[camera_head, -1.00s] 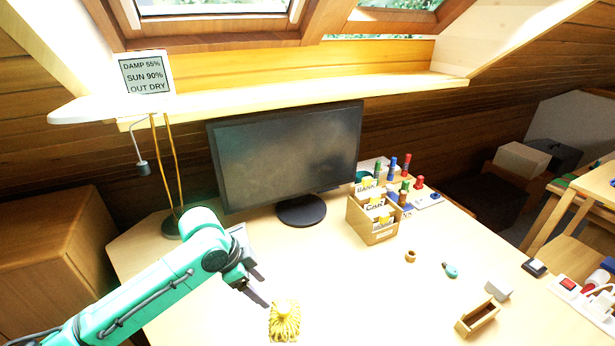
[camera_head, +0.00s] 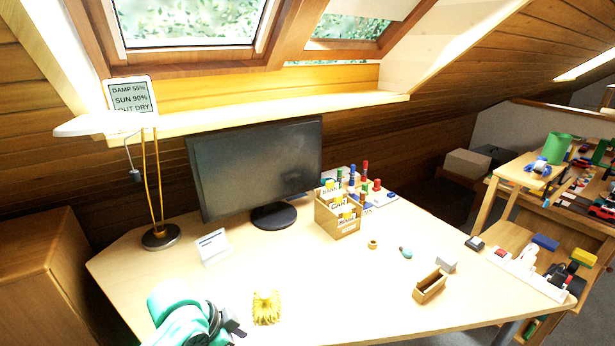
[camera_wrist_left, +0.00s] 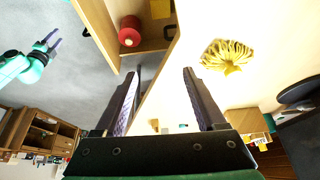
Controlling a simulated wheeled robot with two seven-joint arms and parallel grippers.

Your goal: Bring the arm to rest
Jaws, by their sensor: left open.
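My left arm comes in at the lower left of the head view, folded low by the desk's front edge. Its gripper (camera_head: 232,326) is just left of a yellow stringy bundle (camera_head: 266,307) and apart from it. In the left wrist view the two dark fingers of my left gripper (camera_wrist_left: 160,73) stand wide apart with nothing between them. The yellow bundle lies on the desk to their right (camera_wrist_left: 228,55). My other teal arm shows at the left of the wrist view, with its small purple-tipped gripper (camera_wrist_left: 52,40) above the grey floor; its jaw state is unclear.
The desk (camera_head: 330,290) holds a monitor (camera_head: 258,168), a lamp (camera_head: 160,235), a white card stand (camera_head: 212,247), a card box (camera_head: 338,214) and a small wooden tray (camera_head: 430,286). A power strip (camera_head: 530,270) lies at the right. The desk's front middle is clear.

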